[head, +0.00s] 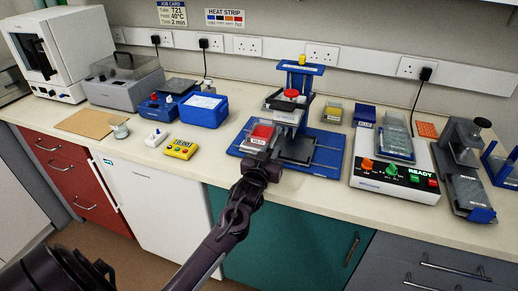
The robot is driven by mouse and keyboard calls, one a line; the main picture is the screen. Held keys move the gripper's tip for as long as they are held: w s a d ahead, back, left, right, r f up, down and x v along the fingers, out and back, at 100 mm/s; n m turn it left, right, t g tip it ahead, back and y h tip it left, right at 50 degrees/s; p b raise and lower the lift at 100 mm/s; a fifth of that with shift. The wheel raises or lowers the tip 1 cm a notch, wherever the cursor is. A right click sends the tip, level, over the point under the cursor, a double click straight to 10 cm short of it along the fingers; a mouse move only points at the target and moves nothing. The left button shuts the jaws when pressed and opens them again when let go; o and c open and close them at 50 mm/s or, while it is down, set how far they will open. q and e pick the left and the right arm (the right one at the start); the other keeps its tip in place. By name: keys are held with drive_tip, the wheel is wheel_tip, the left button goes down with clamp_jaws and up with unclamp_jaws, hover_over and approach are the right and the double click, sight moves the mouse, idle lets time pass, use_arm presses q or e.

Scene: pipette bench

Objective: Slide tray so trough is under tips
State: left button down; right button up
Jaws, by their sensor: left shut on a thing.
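A blue stand (318,134) with an upright column and a head with a red knob (291,94) stands mid-bench. A small tray (256,143) with a label on its front sits on the left part of the stand's base, holding a red-filled trough (263,132). The trough is left of and in front of the head. The tips under the head are too small to make out. My left gripper (261,160) is at the tray's front edge, shut on the tray; its fingers are mostly hidden by the wrist. My right gripper is out of view.
A white control unit (392,182) with knobs and a READY display stands right of the stand, with a grey clamp device (465,165) beyond. A blue box (204,110) and yellow timer (180,149) stand to the left. Bare bench (215,160) lies between timer and stand.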

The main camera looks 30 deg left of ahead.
use_arm(q)
drive_tip(key=d, duration=0.3)
drive_tip(key=w+d, duration=0.1)
drive_tip(key=d, duration=0.2)
drive_tip(key=w+d, duration=0.1)
drive_tip(key=d, duration=0.2)
drive_tip(key=c, duration=1.3)
unclamp_jaws()
drive_tip(key=shift+w+d, duration=0.15)
drive_tip(key=shift+d, duration=0.05)
drive_tip(key=shift+a, duration=0.1)
drive_tip(key=shift+s+f, duration=0.1)
drive_tip(key=shift+s, duration=0.2)
drive_tip(key=b+v, duration=0.1)
drive_tip(key=v, duration=0.6)
drive_tip(key=shift+s+b, duration=0.15)
drive_tip(key=shift+b, duration=0.15)
